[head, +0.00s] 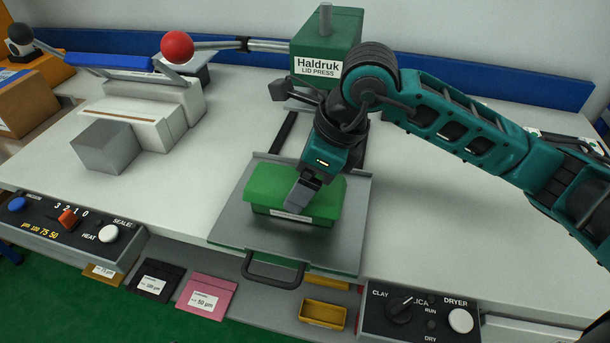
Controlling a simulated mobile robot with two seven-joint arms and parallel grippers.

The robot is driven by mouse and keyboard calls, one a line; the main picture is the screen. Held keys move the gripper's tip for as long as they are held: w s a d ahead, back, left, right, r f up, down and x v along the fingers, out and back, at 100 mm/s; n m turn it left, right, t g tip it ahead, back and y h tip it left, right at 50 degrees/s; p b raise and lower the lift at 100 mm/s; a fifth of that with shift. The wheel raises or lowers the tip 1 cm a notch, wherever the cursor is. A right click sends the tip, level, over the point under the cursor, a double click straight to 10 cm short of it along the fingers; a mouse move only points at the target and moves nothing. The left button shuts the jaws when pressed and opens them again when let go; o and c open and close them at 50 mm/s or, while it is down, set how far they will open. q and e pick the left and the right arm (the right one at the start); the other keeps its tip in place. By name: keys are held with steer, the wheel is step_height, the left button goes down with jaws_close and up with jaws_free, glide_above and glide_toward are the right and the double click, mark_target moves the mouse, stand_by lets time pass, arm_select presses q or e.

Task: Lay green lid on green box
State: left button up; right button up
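The green lid (262,184) is over the green box (256,209), covering its top; a white label shows on the box front below the lid's edge. From this angle I cannot tell whether the lid is fully seated. The box stands on a grey sliding plate (232,230) with a dark front handle. My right gripper (299,196) comes down from above onto the front middle of the lid. Its fingers point down and hide part of the lid; their gap is not clear. My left gripper is not in view.
The green Haldruk lid press (325,50) stands behind, with a red-knobbed lever (178,47). A white sealer (155,105) and a grey block (106,146) stand at left. Control panels (420,312) line the front edge. The white table (420,215) is clear right of the plate.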

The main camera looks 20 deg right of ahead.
steer(key=o, duration=0.9)
steer(key=v, duration=1.3)
steer(key=shift+p, duration=0.45)
steer(key=shift+s+f, duration=0.1)
